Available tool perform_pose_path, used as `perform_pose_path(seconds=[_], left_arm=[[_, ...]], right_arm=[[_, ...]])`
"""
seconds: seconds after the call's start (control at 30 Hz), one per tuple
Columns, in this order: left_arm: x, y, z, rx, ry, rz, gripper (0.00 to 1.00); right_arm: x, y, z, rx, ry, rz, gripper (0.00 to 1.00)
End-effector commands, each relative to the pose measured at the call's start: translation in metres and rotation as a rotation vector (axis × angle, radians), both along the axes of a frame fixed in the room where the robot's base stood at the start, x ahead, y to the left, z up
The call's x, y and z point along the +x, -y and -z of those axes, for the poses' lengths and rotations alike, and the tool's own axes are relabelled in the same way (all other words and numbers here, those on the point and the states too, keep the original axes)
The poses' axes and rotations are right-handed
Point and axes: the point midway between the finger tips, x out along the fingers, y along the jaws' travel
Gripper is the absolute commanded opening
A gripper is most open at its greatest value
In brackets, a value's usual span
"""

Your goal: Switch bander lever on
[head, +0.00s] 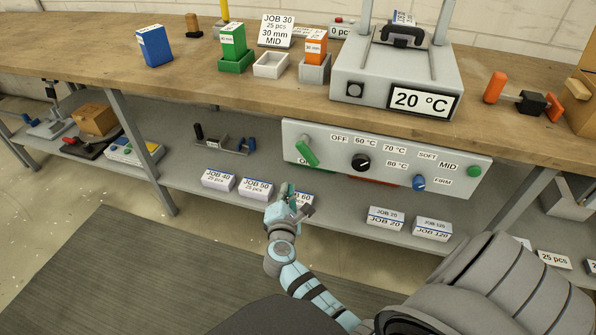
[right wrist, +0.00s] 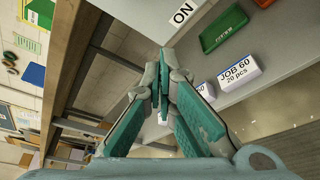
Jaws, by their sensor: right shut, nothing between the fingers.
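The bander's control panel (head: 440,155) hangs under the table's front edge. Its green lever (head: 307,154) is at the panel's left end, slanting down and to the right. The lever's lower end lies by the partly covered ON label; the OFF label (head: 338,138) is up and to the right. My right gripper (head: 289,188) is shut and empty, below and left of the lever, seemingly apart from it. Its closed fingers also show in the right wrist view (right wrist: 163,68), where the ON label (right wrist: 182,14) is near the top edge. My left gripper is out of view.
The panel also has a black knob (head: 361,162), a blue knob (head: 418,182) and a green button (head: 474,171). The bander (head: 395,70) stands above, showing 20 °C. Labelled packs, such as JOB 50 (head: 256,188), lie on the lower shelf near my right gripper.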

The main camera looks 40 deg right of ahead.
Motion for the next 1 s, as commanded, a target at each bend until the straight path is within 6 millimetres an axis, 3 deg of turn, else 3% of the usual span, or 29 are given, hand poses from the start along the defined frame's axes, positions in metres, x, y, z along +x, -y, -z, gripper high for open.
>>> perform_pose_path(seconds=[0.37,0.8,0.9,1.0], left_arm=[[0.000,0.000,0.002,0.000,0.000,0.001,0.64],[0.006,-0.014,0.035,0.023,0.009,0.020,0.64],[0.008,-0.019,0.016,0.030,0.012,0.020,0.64],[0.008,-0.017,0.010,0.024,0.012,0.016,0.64]], right_arm=[[0.008,0.006,0.003,0.002,0.000,-0.002,0.00],[0.076,0.063,0.024,0.004,0.000,0.000,0.00],[0.064,0.071,0.007,0.006,-0.002,-0.001,0.00],[0.055,0.076,-0.001,0.006,-0.002,-0.001,0.00]])
